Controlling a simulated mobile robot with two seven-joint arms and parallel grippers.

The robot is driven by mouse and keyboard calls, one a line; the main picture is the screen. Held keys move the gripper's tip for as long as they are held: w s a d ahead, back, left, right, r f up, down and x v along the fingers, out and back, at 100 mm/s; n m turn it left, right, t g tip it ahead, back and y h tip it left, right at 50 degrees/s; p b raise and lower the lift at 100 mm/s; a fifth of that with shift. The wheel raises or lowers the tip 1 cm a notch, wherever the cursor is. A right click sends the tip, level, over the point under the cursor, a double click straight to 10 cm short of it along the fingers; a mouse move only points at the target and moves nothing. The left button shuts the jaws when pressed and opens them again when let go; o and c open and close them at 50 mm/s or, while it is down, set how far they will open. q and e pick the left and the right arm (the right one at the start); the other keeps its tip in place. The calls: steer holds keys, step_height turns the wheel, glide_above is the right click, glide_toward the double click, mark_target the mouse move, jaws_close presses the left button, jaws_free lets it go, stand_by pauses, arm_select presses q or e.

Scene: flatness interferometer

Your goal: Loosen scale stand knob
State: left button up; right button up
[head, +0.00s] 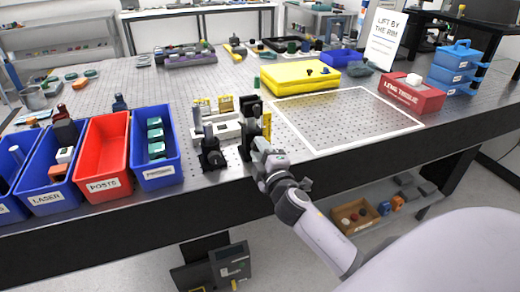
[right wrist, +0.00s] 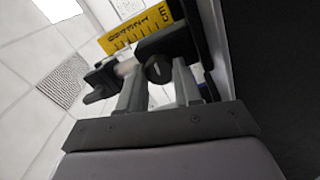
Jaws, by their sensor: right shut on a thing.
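The scale stand is a dark upright with a yellow cm scale (head: 266,126), near the front edge of the perforated table. In the right wrist view the yellow scale (right wrist: 143,30) shows close up at the top, with dark stand parts (right wrist: 180,44) beside it. The round black knob (right wrist: 158,69) with a pale mark sits between the two grey fingers of my right gripper (right wrist: 160,84), which is shut on it. In the head view my right gripper (head: 262,148) is at the front of the stand, and the knob is hidden there. My left gripper is out of view.
Other dark mounts (head: 211,152) stand just left of the stand. Blue bins (head: 155,172) and a red bin (head: 104,165) line the table front to the left. A yellow case (head: 300,76) lies behind. A white-outlined area (head: 345,118) to the right is clear.

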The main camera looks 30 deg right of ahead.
steer(key=shift+n, duration=0.5)
steer(key=o, duration=1)
steer(key=shift+o, duration=0.2)
steer(key=shift+s, duration=0.15)
steer(key=v, duration=0.7)
steer(key=shift+b, duration=0.45)
